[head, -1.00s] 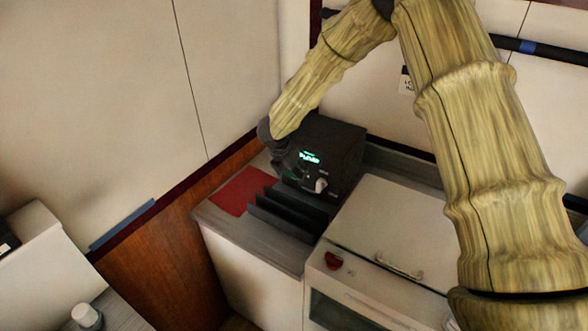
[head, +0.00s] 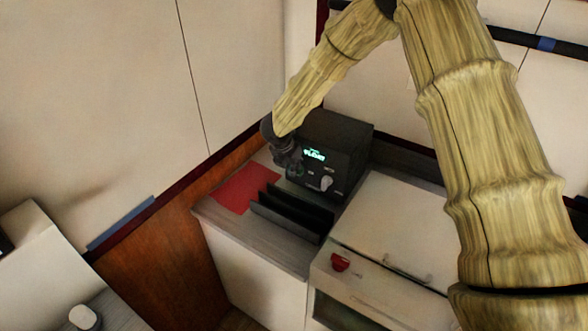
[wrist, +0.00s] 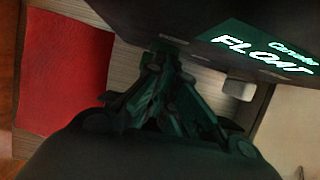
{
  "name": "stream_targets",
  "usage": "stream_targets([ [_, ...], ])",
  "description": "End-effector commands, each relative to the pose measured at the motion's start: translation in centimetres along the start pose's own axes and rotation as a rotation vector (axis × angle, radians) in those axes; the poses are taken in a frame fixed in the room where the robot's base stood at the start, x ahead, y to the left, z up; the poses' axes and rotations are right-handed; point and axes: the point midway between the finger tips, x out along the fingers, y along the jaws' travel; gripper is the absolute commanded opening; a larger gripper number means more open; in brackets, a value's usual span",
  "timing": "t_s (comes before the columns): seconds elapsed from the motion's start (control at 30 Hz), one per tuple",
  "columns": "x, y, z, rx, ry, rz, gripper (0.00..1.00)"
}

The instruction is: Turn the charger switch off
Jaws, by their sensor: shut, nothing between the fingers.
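The charger (head: 335,147) is a black box on the counter in the back corner, with a lit green display (head: 314,155) on its front. In the wrist view the display (wrist: 265,50) reads "FLOAT". A white knob (head: 326,183) sits low on the front, right of the display; a pale piece (wrist: 239,89) shows below the display in the wrist view. My gripper (head: 294,171) is shut and empty, close to the lower left of the charger's front. Its fingertips (wrist: 168,50) reach the box's lower edge in the wrist view; I cannot tell whether they touch. The switch itself is not clearly visible.
A red mat (head: 243,187) lies on the counter left of the charger; it also fills the left of the wrist view (wrist: 65,65). A black slotted rack (head: 290,213) stands in front of it. A white unit with a red knob (head: 340,262) is at right.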

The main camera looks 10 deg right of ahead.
Motion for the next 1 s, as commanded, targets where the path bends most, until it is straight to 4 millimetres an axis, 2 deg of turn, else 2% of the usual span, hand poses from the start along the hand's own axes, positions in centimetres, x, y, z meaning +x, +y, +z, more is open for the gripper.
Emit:
stream_targets([
  [0.07,0.7,-0.4,-0.2,0.001,0.004,-0.006,0.02],
  [0.23,0.8,-0.5,-0.3,0.0,0.005,-0.008,0.3],
  [0.3,0.8,-0.6,-0.4,0.0,0.006,-0.008,0.46],
  [0.4,0.8,-0.5,-0.3,0.0,0.005,-0.008,0.64],
  [0.87,0.3,-0.3,-0.2,0.001,0.003,-0.004,0.64],
  [1.0,-0.7,-0.3,-0.1,0.001,0.002,-0.003,0.64],
])
